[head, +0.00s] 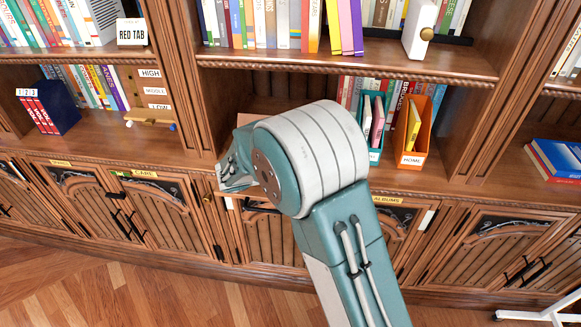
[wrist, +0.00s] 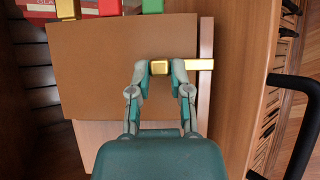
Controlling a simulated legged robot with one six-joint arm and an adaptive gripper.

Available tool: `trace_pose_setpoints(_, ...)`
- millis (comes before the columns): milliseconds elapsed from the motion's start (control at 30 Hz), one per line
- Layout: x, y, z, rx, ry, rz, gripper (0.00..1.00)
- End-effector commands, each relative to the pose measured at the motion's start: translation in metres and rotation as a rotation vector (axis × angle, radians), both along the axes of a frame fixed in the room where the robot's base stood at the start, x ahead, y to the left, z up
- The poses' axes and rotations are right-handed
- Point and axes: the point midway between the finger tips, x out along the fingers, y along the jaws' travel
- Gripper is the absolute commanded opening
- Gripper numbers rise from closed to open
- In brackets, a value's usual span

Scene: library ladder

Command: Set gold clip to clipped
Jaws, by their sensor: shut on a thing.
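The gold clip (wrist: 160,67) shows in the wrist view at the right edge of a brown board (wrist: 100,65). A gold bar (wrist: 203,64) extends to the right at the same height, over a paler pinkish board (wrist: 206,100) that lies partly under the brown one. My gripper (wrist: 160,70) is shut on the gold clip, with one finger on each side of it. Whether the clip is fastened cannot be told. In the head view my arm hides the clip and most of the boards.
Red (wrist: 108,7) and green (wrist: 152,6) items stand at the wrist view's top edge. A black rail (wrist: 300,120) is at its right. In the head view, teal (head: 374,130) and orange (head: 414,135) holders stand on the shelf right of my arm. A dark blue box (head: 48,108) stands left.

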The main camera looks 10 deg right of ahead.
Motion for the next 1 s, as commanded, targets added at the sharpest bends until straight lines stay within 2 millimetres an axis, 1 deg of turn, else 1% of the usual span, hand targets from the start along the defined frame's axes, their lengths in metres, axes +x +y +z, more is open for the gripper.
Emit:
trace_pose_setpoints(33,-0.001,0.002,-0.005,0.003,0.01,0.006,0.0)
trace_pose_setpoints(267,-0.001,0.002,-0.005,0.003,0.01,0.006,0.0)
trace_pose_setpoints(300,-0.001,0.002,-0.005,0.004,0.01,0.005,0.3)
trace_pose_setpoints(367,-0.001,0.002,-0.005,0.004,0.01,0.005,0.56)
trace_pose_setpoints(400,-0.001,0.002,-0.004,0.004,0.009,0.005,0.6)
trace_pose_setpoints(767,-0.001,0.001,0.0,0.003,0.003,0.002,0.6)
trace_pose_setpoints(867,-0.005,0.008,0.005,0.002,0.001,0.003,0.6)
trace_pose_setpoints(1000,-0.017,0.029,0.016,0.002,0.0,0.007,0.6)
